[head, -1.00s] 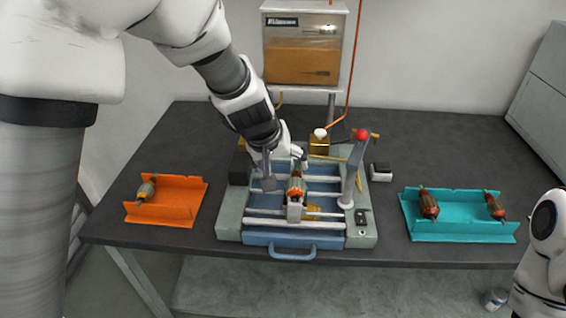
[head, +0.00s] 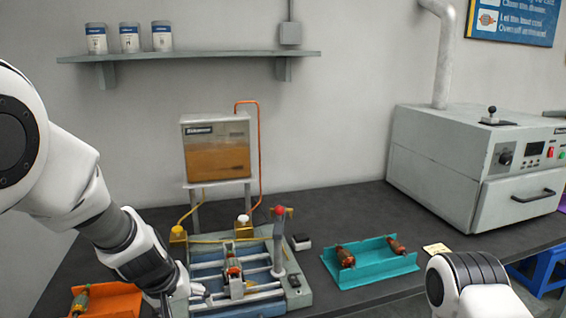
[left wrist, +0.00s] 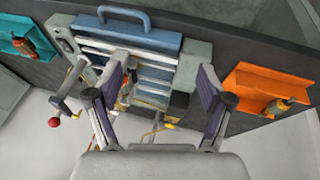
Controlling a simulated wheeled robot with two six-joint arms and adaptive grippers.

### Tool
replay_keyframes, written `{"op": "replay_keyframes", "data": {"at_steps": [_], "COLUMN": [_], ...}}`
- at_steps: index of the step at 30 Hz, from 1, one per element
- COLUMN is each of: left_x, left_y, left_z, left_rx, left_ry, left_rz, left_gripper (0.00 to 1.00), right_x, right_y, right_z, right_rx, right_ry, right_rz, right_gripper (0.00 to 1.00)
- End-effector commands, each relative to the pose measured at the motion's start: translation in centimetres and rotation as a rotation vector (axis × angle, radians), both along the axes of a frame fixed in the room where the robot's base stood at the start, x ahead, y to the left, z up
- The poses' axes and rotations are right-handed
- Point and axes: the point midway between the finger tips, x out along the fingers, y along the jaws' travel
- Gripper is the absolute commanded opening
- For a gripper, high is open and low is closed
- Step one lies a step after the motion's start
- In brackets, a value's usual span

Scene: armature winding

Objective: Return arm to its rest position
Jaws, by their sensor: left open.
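My left arm comes in from the left in the head view, and its gripper (head: 180,298) is beside the left edge of the winding machine (head: 300,297). In the left wrist view the left gripper (left wrist: 160,88) has its two fingers wide apart with nothing between them. An armature (head: 234,272) sits in the middle of the machine, apart from the gripper. My right arm shows only in part at the bottom right of the head view; its gripper is out of frame.
An orange tray (head: 118,303) holds one armature (head: 80,300). A teal tray (head: 372,273) holds two armatures (head: 345,256). A grey oven (head: 440,165) stands on the right. A lever with a red knob (head: 279,211) rises from the machine. A tank (head: 216,148) stands behind.

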Motion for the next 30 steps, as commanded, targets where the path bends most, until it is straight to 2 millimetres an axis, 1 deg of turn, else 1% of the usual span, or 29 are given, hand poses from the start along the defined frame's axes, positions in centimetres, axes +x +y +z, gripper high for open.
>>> {"op": "replay_keyframes", "data": {"at_steps": [1,5,8,11,12,14,15,17,18,20,21,23,24,26,27,28,29,30], "left_x": [-0.4,-1.7,-3.5,-5.9,-7.2,-9.3,-11.1,-14.2,-16.6,-20.3,-22.7,-26.1,-28.3,-31.5,-32.8,-33.1,-32.9,-32.2], "left_y": [0.0,0.2,0.4,0.8,1.0,1.5,1.9,2.7,3.3,4.3,4.9,5.8,6.2,6.8,6.9,6.9,6.7,6.5], "left_z": [-1.5,-5.1,-8.3,-11.8,-13.5,-16.0,-17.9,-20.9,-22.8,-25.4,-26.8,-28.6,-29.5,-30.7,-31.1,-31.2,-31.1,-30.9], "left_rx": [-0.002,-0.010,-0.013,-0.009,-0.003,0.010,0.022,0.047,0.067,0.099,0.119,0.145,0.160,0.176,0.180,0.179,0.178,0.175], "left_ry": [0.030,0.108,0.186,0.273,0.312,0.374,0.417,0.488,0.534,0.595,0.626,0.662,0.676,0.680,0.657,0.628,0.590,0.533], "left_rz": [0.002,0.007,0.008,0.001,-0.005,-0.015,-0.021,-0.039,-0.055,-0.084,-0.106,-0.144,-0.173,-0.224,-0.257,-0.275,-0.290,-0.306], "left_gripper": [0.80,0.80,0.80,0.80,0.80,0.80,0.80,0.80,0.80,0.80,0.80,0.80,0.80,0.80,0.80,0.80,0.80,0.80], "right_x": [0.0,0.0,0.0,0.0,0.0,0.0,0.0,0.0,0.0,0.0,0.0,0.0,0.0,0.0,0.0,0.0,0.0,0.0], "right_y": [0.0,0.0,0.0,0.0,0.0,0.0,0.0,0.0,0.0,0.0,0.0,0.0,0.0,0.0,0.0,0.0,0.0,0.0], "right_z": [0.0,0.0,-0.1,0.0,0.0,0.0,0.0,-0.1,-0.1,0.0,0.0,0.0,0.0,0.0,0.0,0.0,0.0,0.0], "right_rx": [0.000,0.000,0.000,0.000,0.000,0.000,0.000,0.000,0.000,0.000,0.000,0.000,0.000,0.000,0.000,0.000,0.000,0.000], "right_ry": [0.000,0.000,0.000,0.001,0.001,0.001,0.001,0.001,0.001,0.001,0.000,0.000,0.000,0.001,0.001,0.001,0.001,0.001], "right_rz": [0.000,0.000,0.000,0.000,0.000,0.000,0.000,0.000,0.000,0.000,0.000,0.000,0.000,0.000,0.000,0.000,0.000,0.000], "right_gripper": [0.40,0.40,0.40,0.40,0.40,0.40,0.40,0.40,0.40,0.40,0.40,0.40,0.40,0.40,0.40,0.40,0.40,0.40]}}
